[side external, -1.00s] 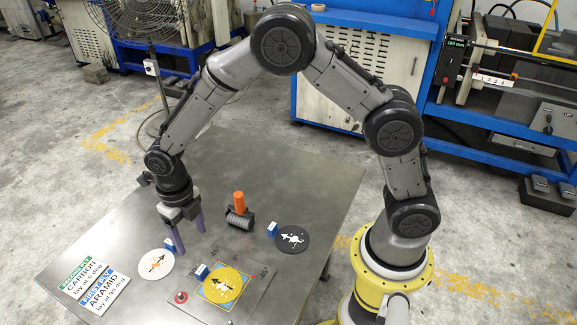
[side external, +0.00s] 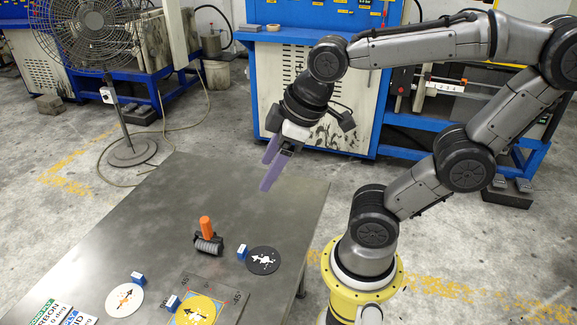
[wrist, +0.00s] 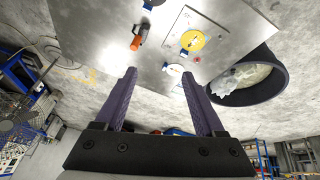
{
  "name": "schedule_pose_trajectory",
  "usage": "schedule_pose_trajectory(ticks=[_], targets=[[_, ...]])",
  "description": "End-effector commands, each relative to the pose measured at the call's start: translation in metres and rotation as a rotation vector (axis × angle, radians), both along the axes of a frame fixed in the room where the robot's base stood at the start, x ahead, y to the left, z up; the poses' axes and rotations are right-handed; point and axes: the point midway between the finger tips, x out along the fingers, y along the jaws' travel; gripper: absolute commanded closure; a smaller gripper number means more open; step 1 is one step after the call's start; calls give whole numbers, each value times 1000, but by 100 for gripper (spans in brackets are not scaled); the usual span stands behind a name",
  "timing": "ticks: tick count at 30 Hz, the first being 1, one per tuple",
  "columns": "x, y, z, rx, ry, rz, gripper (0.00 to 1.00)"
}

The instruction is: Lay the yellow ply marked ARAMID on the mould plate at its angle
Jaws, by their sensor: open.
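The yellow ply (side external: 205,304) lies on the mould plate (side external: 222,287), at the bottom edge of the side view and partly cut off. A dark arrow and white marks show on it. A blue-and-white block (side external: 172,303) stands at its left edge. The yellow ply also shows in the wrist view (wrist: 193,40). My gripper (side external: 264,176) is open and empty, raised high above the far right part of the table, well away from the plies. Its two purple fingers stand apart in the wrist view (wrist: 159,73).
A white ply (side external: 124,299) and a black ply (side external: 264,261) lie either side of the plate, each with a block. Lettered cards (side external: 45,310) are cut off at lower left. The far table (side external: 190,185) is clear.

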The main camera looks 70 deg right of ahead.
Motion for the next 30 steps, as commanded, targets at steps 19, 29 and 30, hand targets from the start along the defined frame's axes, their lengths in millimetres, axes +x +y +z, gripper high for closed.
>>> schedule_pose_trajectory(ticks=[19, 29, 30], targets=[[-33, -8, -3, 143, -50, -324, 29], [-33, -7, -3, 143, -50, -322, 29], [-33, -8, -3, 143, -50, -322, 29]])
